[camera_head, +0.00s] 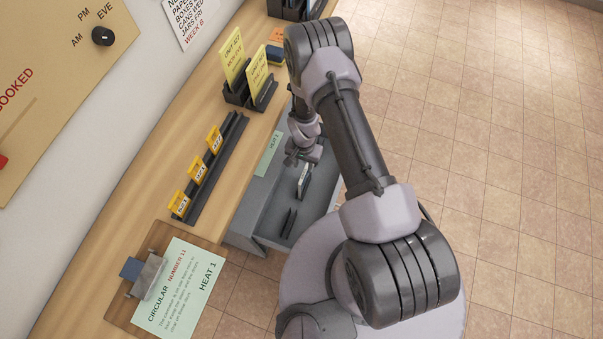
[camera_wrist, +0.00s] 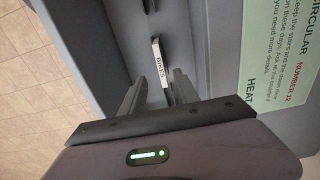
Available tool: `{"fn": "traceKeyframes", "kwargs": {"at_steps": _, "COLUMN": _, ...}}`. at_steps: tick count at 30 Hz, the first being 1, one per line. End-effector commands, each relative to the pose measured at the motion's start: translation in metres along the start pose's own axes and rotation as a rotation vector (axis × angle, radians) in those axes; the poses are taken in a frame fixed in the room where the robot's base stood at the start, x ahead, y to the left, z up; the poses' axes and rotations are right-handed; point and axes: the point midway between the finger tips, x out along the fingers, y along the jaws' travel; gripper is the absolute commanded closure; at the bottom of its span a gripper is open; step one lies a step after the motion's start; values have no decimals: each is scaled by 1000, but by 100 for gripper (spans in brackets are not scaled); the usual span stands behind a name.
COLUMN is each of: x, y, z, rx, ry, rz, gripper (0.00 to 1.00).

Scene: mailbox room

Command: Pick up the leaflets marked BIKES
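The leaflets marked BIKES (camera_wrist: 158,62) show in the wrist view as a narrow upright stack with a white labelled edge, inside a grey open drawer (camera_wrist: 100,62). In the head view the leaflets (camera_head: 303,180) stand in the drawer (camera_head: 245,234), just below my gripper (camera_head: 304,160). In the wrist view my gripper (camera_wrist: 159,76) is open. Its two fingers point into the drawer, one on each side of the leaflets' line. Nothing is between the fingers that I can see gripped. How deep the fingertips reach beside the leaflets is hard to tell.
Dark dividers (camera_head: 288,222) stand in the drawer. A green HEAT sheet (camera_wrist: 270,55) lies beside it. On the wooden counter are a dark rail with yellow tags (camera_head: 198,170), yellow cards in holders (camera_head: 232,58) and a clipboard (camera_head: 122,312). Tiled floor lies right.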

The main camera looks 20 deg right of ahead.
Motion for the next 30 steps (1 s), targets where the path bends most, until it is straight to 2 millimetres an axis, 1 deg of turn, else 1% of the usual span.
{"fn": "traceKeyframes", "kwargs": {"at_steps": 1, "x": 23, "y": 0, "z": 0, "rx": 0, "ry": -1, "rz": 1, "gripper": 63}}
{"fn": "traceKeyframes", "kwargs": {"at_steps": 3, "x": 43, "y": 0, "z": 0, "rx": 0, "ry": 0, "rz": 0, "gripper": 63}}
{"fn": "traceKeyframes", "kwargs": {"at_steps": 6, "x": 65, "y": 0, "z": 0, "rx": 0, "ry": 0, "rz": 0, "gripper": 63}}
{"fn": "traceKeyframes", "kwargs": {"at_steps": 13, "x": 87, "y": 0, "z": -2, "rx": 0, "ry": 1, "rz": 0, "gripper": 63}}
{"fn": "traceKeyframes", "kwargs": {"at_steps": 14, "x": 92, "y": 0, "z": -3, "rx": 0, "ry": 0, "rz": 0, "gripper": 63}}
{"fn": "traceKeyframes", "kwargs": {"at_steps": 18, "x": 122, "y": -1, "z": -7, "rx": 0, "ry": 0, "rz": 0, "gripper": 63}}
{"fn": "traceKeyframes", "kwargs": {"at_steps": 20, "x": 130, "y": -1, "z": -7, "rx": 0, "ry": 0, "rz": 0, "gripper": 63}}
{"fn": "traceKeyframes", "kwargs": {"at_steps": 26, "x": 128, "y": -1, "z": -7, "rx": 0, "ry": 1, "rz": -1, "gripper": 63}}
{"fn": "traceKeyframes", "kwargs": {"at_steps": 30, "x": 128, "y": -1, "z": -7, "rx": 0, "ry": 1, "rz": -1, "gripper": 90}}
